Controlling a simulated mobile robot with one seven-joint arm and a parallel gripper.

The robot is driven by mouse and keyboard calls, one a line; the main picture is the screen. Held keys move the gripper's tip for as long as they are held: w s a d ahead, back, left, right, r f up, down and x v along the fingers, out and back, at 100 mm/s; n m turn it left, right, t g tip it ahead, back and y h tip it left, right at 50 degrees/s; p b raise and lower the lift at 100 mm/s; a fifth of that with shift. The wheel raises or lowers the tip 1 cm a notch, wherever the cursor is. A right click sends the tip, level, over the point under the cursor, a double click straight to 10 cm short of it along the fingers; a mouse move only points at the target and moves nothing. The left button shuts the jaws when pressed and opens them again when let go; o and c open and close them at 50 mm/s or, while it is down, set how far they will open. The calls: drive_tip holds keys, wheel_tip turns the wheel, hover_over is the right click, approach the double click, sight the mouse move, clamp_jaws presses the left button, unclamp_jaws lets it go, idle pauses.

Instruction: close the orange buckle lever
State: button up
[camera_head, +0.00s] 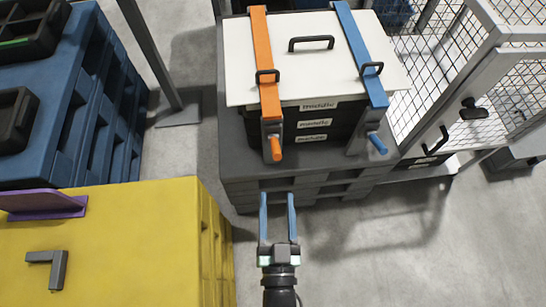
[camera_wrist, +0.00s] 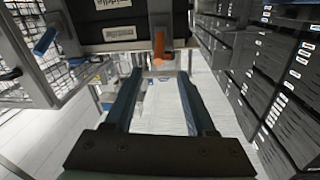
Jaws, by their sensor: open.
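The orange buckle lever (camera_head: 275,148) sits in a dark bracket at the front lower end of the orange strap (camera_head: 264,55), on the near side of the stacked black crates (camera_head: 318,122). The lever points down and toward me in the head view; its exact angle is hard to tell. My gripper (camera_head: 277,196) is open and empty, in front of the stack and apart from the lever. In the wrist view the orange lever (camera_wrist: 158,47) shows beyond and between my open fingers (camera_wrist: 159,76).
A blue strap (camera_head: 360,50) with a blue lever (camera_head: 377,143) lies to the right over the white lid (camera_head: 315,75). The stack stands on a grey pallet (camera_head: 300,185). A yellow block (camera_head: 110,240) is at left, a mesh cage (camera_head: 440,80) at right. Floor right of my gripper is clear.

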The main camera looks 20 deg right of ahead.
sight(276, 151)
drive_tip(key=b+x, duration=0.1)
drive_tip(key=x, duration=1.2)
clamp_jaws()
idle(1.1)
